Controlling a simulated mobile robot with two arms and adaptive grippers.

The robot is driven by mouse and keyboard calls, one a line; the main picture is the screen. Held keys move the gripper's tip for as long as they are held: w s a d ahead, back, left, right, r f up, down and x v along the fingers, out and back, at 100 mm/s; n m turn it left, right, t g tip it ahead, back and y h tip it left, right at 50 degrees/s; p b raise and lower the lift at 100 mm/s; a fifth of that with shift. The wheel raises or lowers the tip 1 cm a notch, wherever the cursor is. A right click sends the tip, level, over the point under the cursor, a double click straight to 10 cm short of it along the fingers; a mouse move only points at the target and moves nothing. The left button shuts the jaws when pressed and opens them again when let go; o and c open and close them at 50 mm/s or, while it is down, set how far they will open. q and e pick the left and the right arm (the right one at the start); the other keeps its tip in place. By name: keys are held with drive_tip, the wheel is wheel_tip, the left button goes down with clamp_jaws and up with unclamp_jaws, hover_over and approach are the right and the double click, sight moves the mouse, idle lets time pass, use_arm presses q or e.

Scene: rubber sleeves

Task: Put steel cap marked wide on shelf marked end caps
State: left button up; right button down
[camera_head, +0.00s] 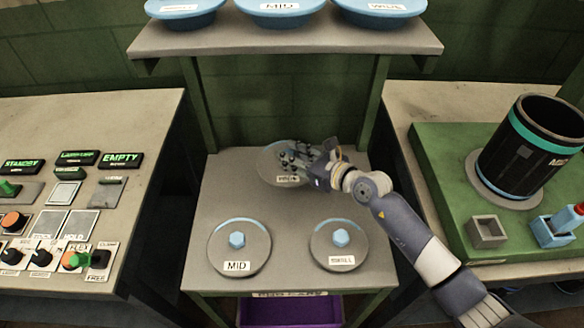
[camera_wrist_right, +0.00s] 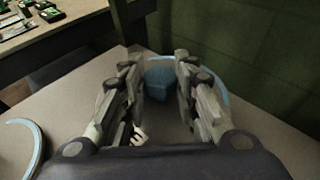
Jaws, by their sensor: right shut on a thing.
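A round steel cap (camera_head: 268,166) lies at the back of the middle grey shelf (camera_head: 205,190). Its small front label looks like WIDE but is blurred. My right gripper (camera_head: 300,160) reaches over it from the right and covers its knob in the head view. In the right wrist view my right gripper (camera_wrist_right: 160,85) is shut on the cap's blue knob (camera_wrist_right: 160,76), with the blue rim (camera_wrist_right: 213,85) around it. The cap appears to rest on the shelf. The shelf's front edge has a label (camera_head: 290,294), too small to read surely. My left gripper is not in view.
Two more steel caps stand in front, one marked MID (camera_head: 238,262) and a smaller one (camera_head: 338,258). The upper shelf (camera_head: 290,42) bears three blue dishes, marked MID in the middle and WIDE on the right. A control desk is left; a green board (camera_head: 440,180) with a black cylinder is right.

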drive_tip(key=shift+f+b, duration=0.35)
drive_tip(key=shift+f, duration=1.4)
drive_tip(key=shift+f, duration=0.1)
drive_tip(key=c, duration=1.2)
unclamp_jaws()
drive_tip(key=shift+f, duration=0.1)
drive_tip(key=shift+c, duration=0.2)
drive_tip(key=shift+r, duration=0.3)
drive_tip(key=v, duration=1.1)
drive_tip(key=shift+s+f, duration=0.1)
drive_tip(key=shift+s+d, duration=0.3)
